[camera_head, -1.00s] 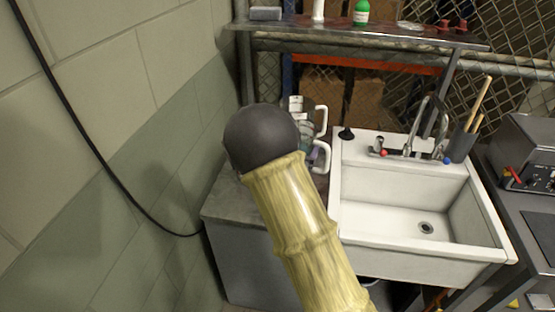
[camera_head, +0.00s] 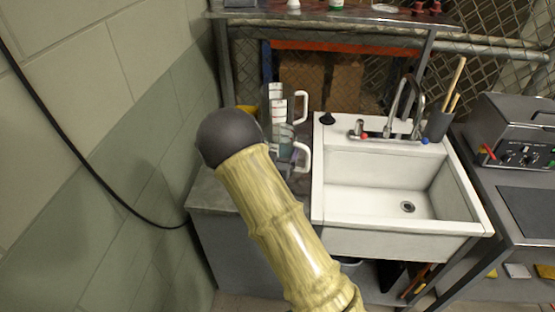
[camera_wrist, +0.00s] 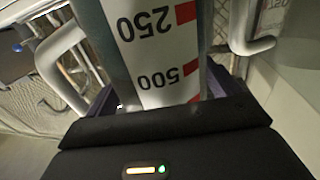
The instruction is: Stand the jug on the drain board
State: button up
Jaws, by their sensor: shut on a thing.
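Two clear measuring jugs with white handles show left of the sink in the head view, overlapping: the far jug (camera_head: 277,98) and the near jug (camera_head: 285,140). In the wrist view, my gripper (camera_wrist: 158,95) is shut on a jug (camera_wrist: 155,50) with red marks and the numbers 250 and 500, which appear upside down; its handle is at left. It seems to be the near jug. My arm hides most of the gripper in the head view. A grey surface (camera_head: 212,192), probably the drain board, lies left of the sink; whether the held jug touches it cannot be told.
The white sink (camera_head: 375,190) with its taps (camera_head: 405,115) stands right of the jugs. A holder with sticks (camera_head: 438,125) is at its back right corner. A shelf (camera_head: 350,17) runs above. A block wall (camera_head: 110,110) bounds the left side.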

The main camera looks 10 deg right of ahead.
jog(key=shift+f, duration=2)
jog(key=shift+f, duration=0.1)
jog(key=o, duration=1.3)
jog(key=b+v, duration=0.2)
jog(key=v, duration=1)
jog(key=shift+s, duration=0.1)
